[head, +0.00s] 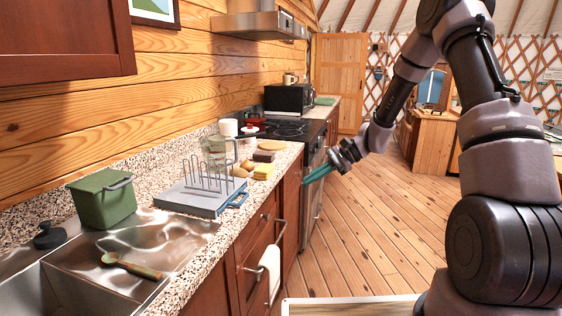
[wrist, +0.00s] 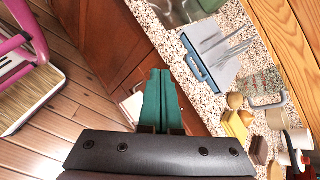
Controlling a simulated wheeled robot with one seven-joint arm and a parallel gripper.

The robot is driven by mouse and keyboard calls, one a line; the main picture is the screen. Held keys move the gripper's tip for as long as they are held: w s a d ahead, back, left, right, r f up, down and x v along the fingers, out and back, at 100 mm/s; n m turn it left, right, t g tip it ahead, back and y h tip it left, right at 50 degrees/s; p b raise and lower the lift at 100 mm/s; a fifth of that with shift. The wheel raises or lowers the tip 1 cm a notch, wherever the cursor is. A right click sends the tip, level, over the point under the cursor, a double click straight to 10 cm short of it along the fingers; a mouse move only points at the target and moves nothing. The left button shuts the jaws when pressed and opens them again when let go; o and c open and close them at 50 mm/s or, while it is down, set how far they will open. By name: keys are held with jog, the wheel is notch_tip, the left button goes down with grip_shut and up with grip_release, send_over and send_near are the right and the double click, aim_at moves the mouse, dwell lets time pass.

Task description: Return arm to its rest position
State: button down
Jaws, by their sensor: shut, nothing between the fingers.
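My arm reaches in from the right in the head view and bends down toward the counter. My gripper (head: 306,181) has teal fingers and hangs in the air over the aisle, just beyond the counter's front edge. In the wrist view the teal fingers (wrist: 160,74) lie together, shut with nothing between them. They appear in front of the brown cabinet fronts (wrist: 105,40), apart from the counter.
The speckled counter (head: 175,240) carries a grey dish rack (head: 195,198), a glass pitcher (head: 213,152), a green bin (head: 103,198) and food items. A white towel (head: 270,270) hangs on a cabinet handle. Open wooden floor (head: 375,225) lies right of the counter.

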jog(key=s+d+r+n+t+h, duration=0.1)
jog(key=s+d+r+t+h, duration=0.2)
jog(key=s+d+r, duration=0.2)
jog(key=s+d+r+n+t+h, duration=0.2)
jog(key=s+d+r, duration=0.3)
jog(key=s+r, duration=0.6)
jog(key=s+d+r+n+t+h, duration=0.2)
jog(key=s+d+r+t+h, duration=0.1)
jog(key=s+r, duration=0.5)
notch_tip(320, 180, up, 2)
jog(key=shift+s+d+r+t+h, duration=0.2)
jog(key=shift+d+t+h, duration=0.35)
jog(key=shift+d, duration=0.7)
jog(key=shift+w, duration=0.1)
